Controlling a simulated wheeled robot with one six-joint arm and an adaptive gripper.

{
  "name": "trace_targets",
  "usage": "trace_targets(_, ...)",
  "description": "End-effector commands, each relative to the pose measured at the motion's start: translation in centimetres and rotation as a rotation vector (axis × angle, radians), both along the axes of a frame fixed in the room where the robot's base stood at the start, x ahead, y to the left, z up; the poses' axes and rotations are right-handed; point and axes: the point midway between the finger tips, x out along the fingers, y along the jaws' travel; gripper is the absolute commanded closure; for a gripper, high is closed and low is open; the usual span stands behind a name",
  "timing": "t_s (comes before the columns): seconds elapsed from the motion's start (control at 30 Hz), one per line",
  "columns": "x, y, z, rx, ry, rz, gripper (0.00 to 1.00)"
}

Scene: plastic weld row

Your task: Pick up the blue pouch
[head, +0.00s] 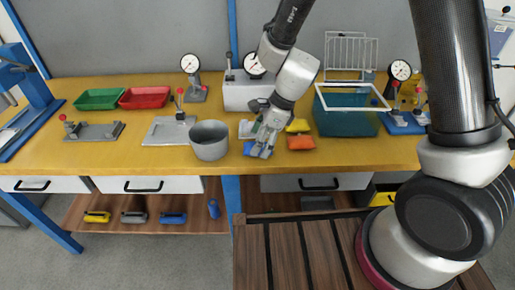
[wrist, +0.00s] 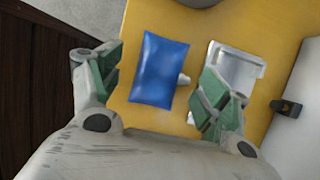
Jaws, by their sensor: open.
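The blue pouch (wrist: 160,70) lies flat on the yellow bench top, between my open fingers in the wrist view. In the head view only a small part of the blue pouch (head: 248,148) shows beside my gripper, which hides the rest. My gripper (head: 262,150) is open above the bench near its front edge. In the wrist view its two green-padded fingers (wrist: 163,90) stand apart on either side of the pouch, with nothing held. I cannot tell the exact height above the pouch.
An orange pouch (head: 301,142) and a yellow pouch (head: 298,125) lie just right of my gripper. A grey bucket (head: 209,141) stands to its left. A white tray-like part (wrist: 237,68) lies close to the right finger. A teal bin (head: 345,124) stands further right.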

Motion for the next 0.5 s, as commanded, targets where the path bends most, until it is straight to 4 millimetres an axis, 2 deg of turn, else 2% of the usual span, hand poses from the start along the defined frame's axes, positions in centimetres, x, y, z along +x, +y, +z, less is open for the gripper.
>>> trace_targets(0.13,0.1,0.7,-1.7,0.0,0.0,0.001,0.23)
trace_targets(0.37,0.1,0.8,-1.9,0.0,-0.002,0.001,0.23)
trace_targets(0.4,0.1,0.8,-1.9,0.0,-0.002,0.001,0.25)
trace_targets(0.5,0.1,0.8,-1.9,0.0,-0.002,0.001,0.43)
